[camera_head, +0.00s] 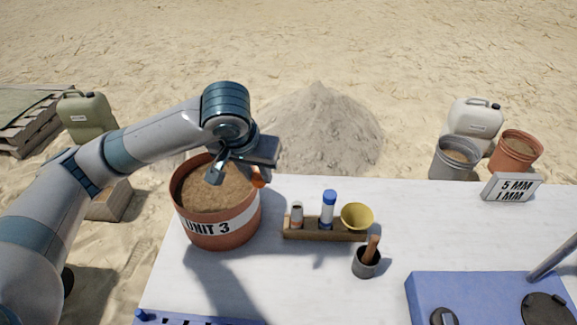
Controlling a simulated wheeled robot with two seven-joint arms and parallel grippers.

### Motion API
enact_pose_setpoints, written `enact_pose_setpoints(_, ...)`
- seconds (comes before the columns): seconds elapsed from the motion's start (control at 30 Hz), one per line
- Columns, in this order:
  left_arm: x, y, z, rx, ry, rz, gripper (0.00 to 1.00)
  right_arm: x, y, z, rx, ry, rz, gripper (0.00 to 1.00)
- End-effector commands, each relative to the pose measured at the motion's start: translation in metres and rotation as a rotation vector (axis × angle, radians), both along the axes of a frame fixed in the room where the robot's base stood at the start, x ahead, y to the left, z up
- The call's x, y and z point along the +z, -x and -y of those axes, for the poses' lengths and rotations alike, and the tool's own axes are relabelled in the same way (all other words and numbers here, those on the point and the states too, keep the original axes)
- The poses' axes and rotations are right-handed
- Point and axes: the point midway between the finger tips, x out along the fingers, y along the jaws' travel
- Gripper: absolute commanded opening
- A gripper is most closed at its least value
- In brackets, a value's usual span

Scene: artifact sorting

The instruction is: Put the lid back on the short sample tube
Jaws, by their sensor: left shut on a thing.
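The short sample tube (296,216) stands upright at the left end of a wooden rack (311,232). It has a pale body with a reddish band, and no coloured cap like its neighbour's shows on its top. A taller tube (328,211) with a blue cap stands beside it. My left gripper (255,174) is above the right rim of the UNIT 3 bucket, left of and apart from the short tube. It is shut on a small orange-red lid (259,181), partly hidden by the gripper. My right gripper is out of view.
The sand-filled UNIT 3 bucket (219,226) stands left of the rack. A yellow funnel (357,215) is at the rack's right end, with a mortar and pestle (367,263) in front. A blue case (490,299) is front right. White table (440,225) right of the rack is clear.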

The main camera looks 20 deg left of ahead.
Motion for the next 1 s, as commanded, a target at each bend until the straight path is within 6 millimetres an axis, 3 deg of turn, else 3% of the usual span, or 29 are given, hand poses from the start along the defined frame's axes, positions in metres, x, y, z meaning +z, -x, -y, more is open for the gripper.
enact_pose_setpoints(0.37, 0.000, 0.000, 0.000, 0.000, 0.000, 0.000, 0.05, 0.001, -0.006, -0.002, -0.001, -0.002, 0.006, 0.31)
enact_pose_setpoints(0.47, 0.000, 0.000, 0.000, -0.002, 0.000, 0.000, 0.05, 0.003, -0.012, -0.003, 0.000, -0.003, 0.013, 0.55)
enact_pose_setpoints(0.63, 0.003, -0.002, 0.003, -0.034, 0.001, -0.001, 0.05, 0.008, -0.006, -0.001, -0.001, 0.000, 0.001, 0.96)
enact_pose_setpoints(1.0, 0.008, -0.017, 0.027, -0.309, 0.002, -0.005, 0.05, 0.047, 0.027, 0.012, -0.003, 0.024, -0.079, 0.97)
